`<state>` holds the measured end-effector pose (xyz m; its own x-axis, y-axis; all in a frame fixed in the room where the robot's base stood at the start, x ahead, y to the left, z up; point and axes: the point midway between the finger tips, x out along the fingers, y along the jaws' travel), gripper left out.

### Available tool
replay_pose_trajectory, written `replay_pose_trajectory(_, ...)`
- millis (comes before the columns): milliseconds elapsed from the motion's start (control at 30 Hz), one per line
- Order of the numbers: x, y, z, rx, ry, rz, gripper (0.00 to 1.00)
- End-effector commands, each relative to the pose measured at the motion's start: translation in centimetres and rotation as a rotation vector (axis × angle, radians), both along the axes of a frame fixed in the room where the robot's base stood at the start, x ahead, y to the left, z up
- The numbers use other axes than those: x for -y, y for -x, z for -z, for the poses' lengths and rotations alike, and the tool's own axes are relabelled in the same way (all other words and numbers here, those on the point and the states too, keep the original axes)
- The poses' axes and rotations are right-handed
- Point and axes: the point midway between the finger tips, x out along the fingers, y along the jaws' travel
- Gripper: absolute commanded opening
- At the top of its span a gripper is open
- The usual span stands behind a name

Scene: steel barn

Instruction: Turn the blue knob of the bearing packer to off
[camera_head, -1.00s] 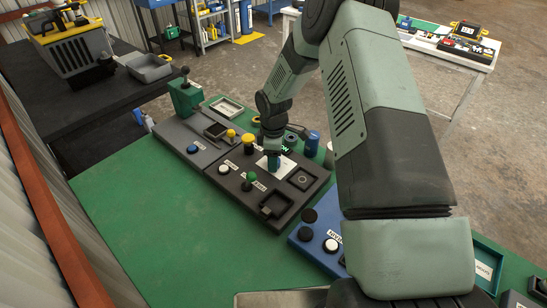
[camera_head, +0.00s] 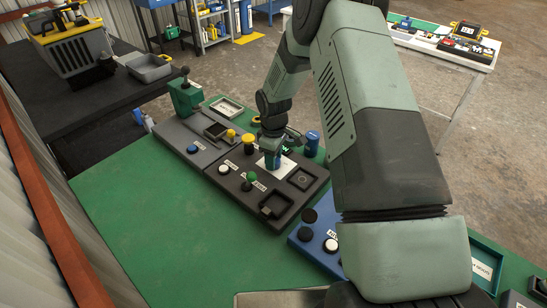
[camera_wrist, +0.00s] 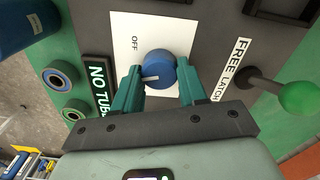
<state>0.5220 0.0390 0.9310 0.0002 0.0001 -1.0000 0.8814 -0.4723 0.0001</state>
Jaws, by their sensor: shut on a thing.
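The blue knob (camera_wrist: 160,66) sits on a white plate (camera_wrist: 190,33) on the dark bearing packer panel. In the wrist view its white pointer mark faces left and slightly down, below the word OFF (camera_wrist: 135,44) on the plate. My gripper (camera_wrist: 160,76) is shut on the knob, with one teal finger on each side. In the head view my gripper (camera_head: 272,150) is over the white plate, and the blue knob (camera_head: 271,161) shows below it, partly hidden by the fingers.
A green-balled lever (camera_wrist: 298,97) stands beside the FREE LATCH label. A NO TUBE label (camera_wrist: 99,88) is left of the plate. Blue (camera_wrist: 60,77) and green (camera_wrist: 75,110) rings lie farther left. A yellow button (camera_head: 248,139) and blue cylinder (camera_head: 311,143) stand near my gripper.

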Motion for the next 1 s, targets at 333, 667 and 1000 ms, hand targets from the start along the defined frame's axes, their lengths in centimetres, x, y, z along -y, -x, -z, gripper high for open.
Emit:
replay_pose_trajectory(333, 0.0, -0.04, -0.04, -0.001, 0.001, 0.33, 0.11)
replay_pose_trajectory(667, 0.02, -0.09, -0.05, 0.0, 0.0, 0.625, 0.11)
replay_pose_trajectory(1000, 0.11, -0.11, -0.06, 0.001, 0.0, 0.826, 0.11)
